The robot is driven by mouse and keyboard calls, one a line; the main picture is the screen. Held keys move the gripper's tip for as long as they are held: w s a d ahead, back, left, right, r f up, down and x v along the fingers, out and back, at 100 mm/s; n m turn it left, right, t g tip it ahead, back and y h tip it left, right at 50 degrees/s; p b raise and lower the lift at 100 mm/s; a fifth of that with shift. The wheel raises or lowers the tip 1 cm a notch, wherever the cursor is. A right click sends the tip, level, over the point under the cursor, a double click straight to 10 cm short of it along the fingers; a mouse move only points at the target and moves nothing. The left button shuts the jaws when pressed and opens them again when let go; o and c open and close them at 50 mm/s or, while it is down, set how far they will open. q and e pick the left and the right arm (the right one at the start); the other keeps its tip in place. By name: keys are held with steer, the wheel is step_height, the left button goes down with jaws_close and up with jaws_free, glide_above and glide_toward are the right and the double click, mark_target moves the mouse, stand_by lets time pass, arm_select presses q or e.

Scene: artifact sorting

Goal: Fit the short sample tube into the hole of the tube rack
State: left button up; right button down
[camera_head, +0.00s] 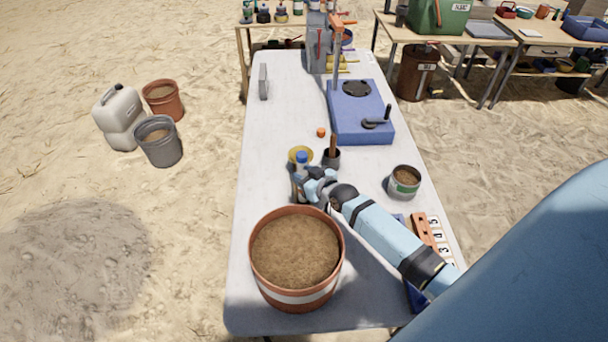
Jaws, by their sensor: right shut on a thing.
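My right arm reaches in from the lower right, and its gripper (303,183) is near the middle of the white table. The gripper is shut on a small clear tube with a blue cap (302,157), which looks like the sample tube. The tube looks about upright; its lower part is largely hidden by the gripper. I cannot make out the tube rack for certain: a blue object (415,297) shows only in part beside my right forearm, near the table's right edge. My left gripper is not in view.
A large terracotta pot of soil (296,258) stands in front of the gripper. A yellow dish (295,152) and a dark cup with a brown stick (331,158) are close behind. A soil-filled can (403,182) stands right, a blue device (345,118) farther back.

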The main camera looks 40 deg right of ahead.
stand_by(0.8)
steer(key=shift+f+b, duration=0.45)
steer(key=shift+f, duration=0.55)
steer(key=shift+s+f, duration=0.1)
steer(key=shift+f, duration=0.15)
steer(key=shift+s+f+b, duration=0.1)
steer(key=shift+f+b, duration=0.15)
steer(key=shift+b, duration=0.05)
steer(key=shift+a+f, duration=0.1)
steer(key=shift+s, duration=0.1)
steer(key=shift+w+r+p, duration=0.25)
steer(key=shift+r+p, duration=0.25)
steer(key=shift+p, duration=0.35)
steer(key=shift+a+r, duration=0.1)
steer(key=shift+r, duration=0.2)
steer(key=shift+r, duration=0.1)
